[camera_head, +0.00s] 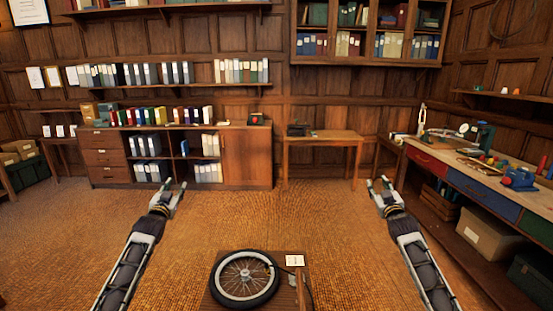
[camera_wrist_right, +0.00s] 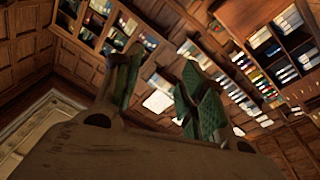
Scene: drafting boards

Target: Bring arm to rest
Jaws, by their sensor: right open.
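My left gripper (camera_head: 176,186) is at the left in the head view, raised above the floor, with its fingers apart and nothing seen between them. My right gripper (camera_head: 378,184) is at the right in the head view, also raised and held clear of the furniture. It shows in the right wrist view (camera_wrist_right: 158,92) with its green-padded fingers spread and nothing between them. Both arms reach forward from the bottom of the head view, roughly mirrored.
A spoked wheel (camera_head: 244,278) lies on a low wooden stand (camera_head: 290,273) between my arms, with a white card (camera_head: 295,261). A workbench (camera_head: 475,178) with tools runs along the right. A cabinet (camera_head: 247,157) and small table (camera_head: 323,138) stand at the back. Floor between is clear.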

